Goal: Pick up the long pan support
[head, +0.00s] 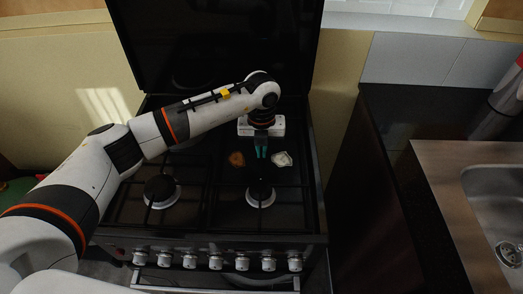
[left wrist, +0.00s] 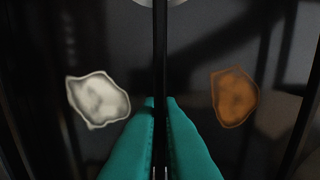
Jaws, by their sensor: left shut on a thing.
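The long pan support (left wrist: 160,55) is a black bar grate on the black stove top. One of its bars runs straight up the middle of the left wrist view, between my teal fingers. In the head view, the pan support is hard to tell from the dark hob. My left gripper (head: 261,152) reaches down over the right half of the hob, behind the front right burner. Its fingertips (left wrist: 162,103) are shut on the bar. I cannot tell whether the support is lifted. My right gripper is not in view.
A whitish stain (head: 282,159) and an orange-brown stain (head: 237,159) lie on the hob either side of my fingers. Front burners (head: 162,191) and a row of knobs (head: 216,262) are nearer. The raised black lid (head: 215,40) stands behind. A dark counter (head: 410,115) and sink (head: 500,205) are right.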

